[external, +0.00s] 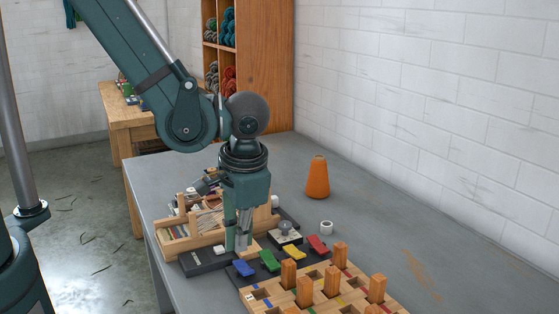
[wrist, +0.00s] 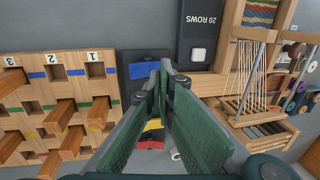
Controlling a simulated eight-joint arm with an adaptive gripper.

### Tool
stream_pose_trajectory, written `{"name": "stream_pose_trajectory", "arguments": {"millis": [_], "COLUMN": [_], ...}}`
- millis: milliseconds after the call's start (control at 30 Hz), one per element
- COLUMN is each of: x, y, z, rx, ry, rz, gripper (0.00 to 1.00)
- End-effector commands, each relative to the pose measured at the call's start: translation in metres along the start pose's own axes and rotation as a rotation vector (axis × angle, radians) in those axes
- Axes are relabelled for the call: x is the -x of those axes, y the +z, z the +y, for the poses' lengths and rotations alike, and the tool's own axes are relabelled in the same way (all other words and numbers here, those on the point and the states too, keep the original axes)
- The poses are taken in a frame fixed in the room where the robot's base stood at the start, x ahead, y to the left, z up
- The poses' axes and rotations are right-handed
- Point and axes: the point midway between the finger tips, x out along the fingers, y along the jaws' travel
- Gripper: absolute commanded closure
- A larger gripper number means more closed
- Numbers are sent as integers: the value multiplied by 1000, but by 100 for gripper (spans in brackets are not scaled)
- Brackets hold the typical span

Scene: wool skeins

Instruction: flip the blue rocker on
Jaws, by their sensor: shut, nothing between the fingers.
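The blue rocker (external: 244,268) is at the near left end of a row with the green rocker (external: 269,260), yellow rocker (external: 294,252) and red rocker (external: 318,244) on a dark base. In the wrist view the blue rocker (wrist: 142,70) shows just left of my fingertips. The yellow (wrist: 153,125) and red ones show partly below it; my fingers hide the green one. My gripper (external: 238,248) points down, shut and empty, just behind and above the blue rocker. Its fingertips (wrist: 161,82) look close to the rocker; I cannot tell if they touch. The rocker's on or off tilt is unclear.
A wooden board with upright pegs (external: 305,289) stands on the near side of the rockers. A dark "20 ROWS" box (wrist: 198,30) with a white button and a small loom (wrist: 250,70) lie on the other side. An orange cone (external: 317,178) and white roll (external: 326,227) stand behind.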

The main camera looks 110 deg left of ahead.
Motion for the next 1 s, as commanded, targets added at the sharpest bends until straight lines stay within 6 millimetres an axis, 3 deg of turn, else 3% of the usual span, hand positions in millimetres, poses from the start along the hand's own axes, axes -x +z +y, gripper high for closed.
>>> {"name": "stream_pose_trajectory", "arguments": {"millis": [600,1000], "x": [80,102], "y": [0,0], "z": [-16,-20], "rx": [0,0], "ry": [0,0], "rz": [0,0], "gripper": [100,100]}}
